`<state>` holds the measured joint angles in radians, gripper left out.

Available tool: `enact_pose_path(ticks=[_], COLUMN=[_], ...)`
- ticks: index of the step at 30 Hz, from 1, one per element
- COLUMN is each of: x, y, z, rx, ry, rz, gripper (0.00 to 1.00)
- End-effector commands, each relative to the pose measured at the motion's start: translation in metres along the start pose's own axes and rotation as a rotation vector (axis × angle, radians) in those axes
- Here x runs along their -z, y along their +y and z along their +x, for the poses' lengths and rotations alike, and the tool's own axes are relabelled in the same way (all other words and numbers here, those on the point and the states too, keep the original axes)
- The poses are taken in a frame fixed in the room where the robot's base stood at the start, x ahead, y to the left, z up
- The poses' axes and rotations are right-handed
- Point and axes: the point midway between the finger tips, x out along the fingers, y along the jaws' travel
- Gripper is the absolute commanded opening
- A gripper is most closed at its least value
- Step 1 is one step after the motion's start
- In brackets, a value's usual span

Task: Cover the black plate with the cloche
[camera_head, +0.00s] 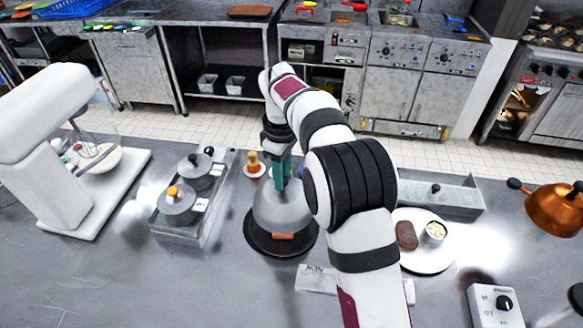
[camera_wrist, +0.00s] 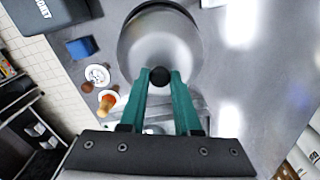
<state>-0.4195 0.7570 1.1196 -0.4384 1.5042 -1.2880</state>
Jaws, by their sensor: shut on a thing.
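The cloche is a grey metal dome (camera_head: 281,212) over the black plate (camera_head: 262,247) in the head view. A piece of orange-brown food (camera_head: 284,236) on the plate shows below the dome's front edge, so the cloche seems to be a little above the plate. My gripper (camera_head: 283,178) points down with its green fingers shut on the cloche's knob. In the wrist view, the black knob (camera_wrist: 160,76) is between the fingertips of my gripper (camera_wrist: 160,82), with the dome (camera_wrist: 160,45) beyond.
A white plate (camera_head: 425,262) with a patty and small bowl lies right, partly behind my arm. A copper pot (camera_head: 555,210) stands far right. The front-left counter is clear.

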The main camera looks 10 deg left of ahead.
Motion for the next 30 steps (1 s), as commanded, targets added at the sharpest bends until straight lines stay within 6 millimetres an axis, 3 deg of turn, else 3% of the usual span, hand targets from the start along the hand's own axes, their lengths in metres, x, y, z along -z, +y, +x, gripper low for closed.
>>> enact_pose_path(ticks=[15, 30], x=[0.001, 0.001], y=[0.001, 0.001], z=[0.057, 0.066], rx=[-0.001, -0.001], ry=[0.001, 0.002], rz=[0.001, 0.0], gripper=[0.0, 0.0])
